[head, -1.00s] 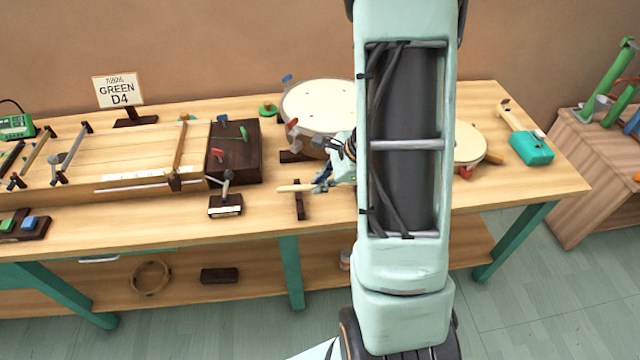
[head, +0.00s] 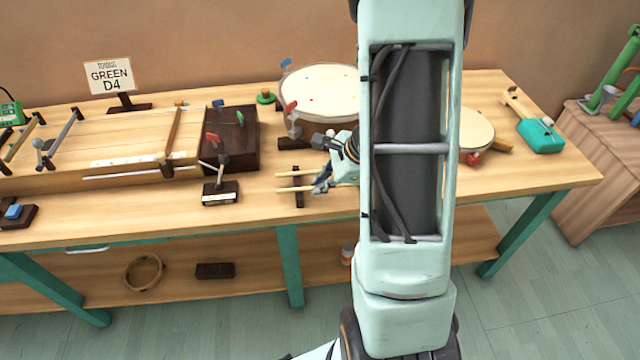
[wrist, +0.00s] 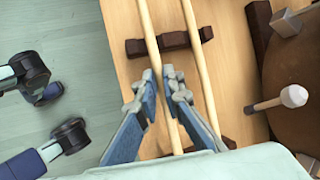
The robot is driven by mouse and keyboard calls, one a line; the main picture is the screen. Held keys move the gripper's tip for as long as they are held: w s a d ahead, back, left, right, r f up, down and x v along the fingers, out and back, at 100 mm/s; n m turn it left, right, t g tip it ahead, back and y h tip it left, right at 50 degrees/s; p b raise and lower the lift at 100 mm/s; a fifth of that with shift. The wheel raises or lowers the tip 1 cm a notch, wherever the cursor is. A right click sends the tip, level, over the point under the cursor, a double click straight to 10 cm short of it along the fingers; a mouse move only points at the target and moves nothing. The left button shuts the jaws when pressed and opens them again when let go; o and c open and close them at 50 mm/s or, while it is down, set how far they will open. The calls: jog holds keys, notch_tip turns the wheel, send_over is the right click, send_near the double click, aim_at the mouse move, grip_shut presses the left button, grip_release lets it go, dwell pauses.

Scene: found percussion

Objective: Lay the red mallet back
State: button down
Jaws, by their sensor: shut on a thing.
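My gripper (wrist: 160,82) is shut on a pale wooden stick (wrist: 146,22), taken as the mallet's handle. No red head shows in either view. The held stick crosses over a dark notched rest (wrist: 173,42); I cannot tell whether it touches it. A second pale stick (wrist: 197,60) runs roughly parallel, to the right in the wrist view, outside the fingers. In the head view my gripper (head: 322,186) is at the table's front, just right of the rest (head: 298,197). The held stick (head: 287,190) is the nearer one, and the other stick (head: 290,174) is behind it.
A dark box (head: 232,150) and a small stand (head: 221,194) are to the left on the table (head: 255,215). A round drum (head: 325,88) stands behind my gripper. My arm hides part of the table. Bare wood lies around the rest.

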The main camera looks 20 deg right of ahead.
jog(key=shift+f+b, duration=0.35)
jog(key=shift+b, duration=0.1)
dwell(0.3)
jog(key=c, duration=2)
grip_release()
jog(key=v, duration=1.2)
jog(key=shift+r, duration=0.1)
